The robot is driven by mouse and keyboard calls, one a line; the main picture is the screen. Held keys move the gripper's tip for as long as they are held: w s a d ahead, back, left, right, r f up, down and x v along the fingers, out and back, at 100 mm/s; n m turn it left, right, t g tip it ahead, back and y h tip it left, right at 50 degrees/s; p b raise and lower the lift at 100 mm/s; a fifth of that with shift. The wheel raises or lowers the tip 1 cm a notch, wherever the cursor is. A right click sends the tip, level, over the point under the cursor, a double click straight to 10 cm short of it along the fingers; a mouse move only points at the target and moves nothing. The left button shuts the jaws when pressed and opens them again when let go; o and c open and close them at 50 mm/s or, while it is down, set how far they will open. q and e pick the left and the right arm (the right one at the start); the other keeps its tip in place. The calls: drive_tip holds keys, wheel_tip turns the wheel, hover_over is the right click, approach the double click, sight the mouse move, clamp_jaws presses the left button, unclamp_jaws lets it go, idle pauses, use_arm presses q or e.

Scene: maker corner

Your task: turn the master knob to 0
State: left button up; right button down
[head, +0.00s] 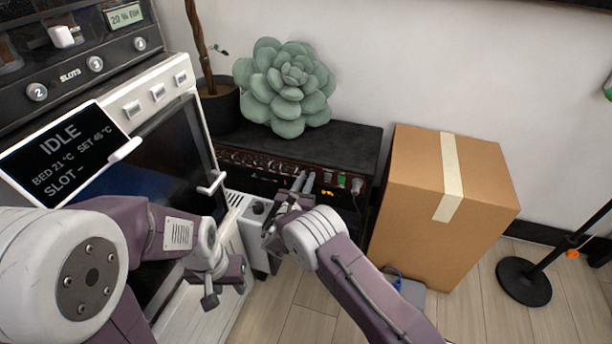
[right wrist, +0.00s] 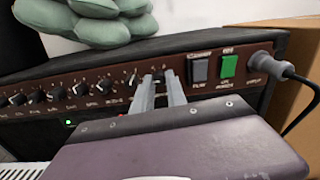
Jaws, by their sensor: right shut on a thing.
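The black amplifier (head: 345,145) stands against the wall with a row of knobs along its brown front panel (right wrist: 115,82). My right gripper (head: 304,182) is at the right part of this panel. In the right wrist view its two grey fingers (right wrist: 161,92) are shut on a knob at the right end of the knob row, left of the grey and green switches. The fingers mostly hide this knob, and its pointer and label cannot be read. My left gripper (head: 222,285) hangs low in front of the white machine, away from the amplifier; its jaw opening is unclear.
A green switch (right wrist: 228,66) and a plugged-in cable (right wrist: 285,68) are right of my fingers. A succulent-shaped cushion (head: 285,90) lies on the amplifier. A cardboard box (head: 420,200) stands to the right. A white machine with a screen (head: 60,155) fills the left.

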drive_tip(key=n+p, duration=0.2)
drive_tip(key=n, duration=0.3)
drive_tip(key=shift+n, duration=0.3)
drive_tip(key=n+p, duration=0.1)
drive_tip(key=n, duration=0.4)
drive_tip(key=shift+n, duration=0.4)
drive_tip(key=c, duration=1.3)
unclamp_jaws()
drive_tip(key=shift+c, duration=0.2)
drive_tip(key=shift+s, duration=0.1)
drive_tip(key=p+v, duration=0.4)
drive_tip(key=v, duration=0.5)
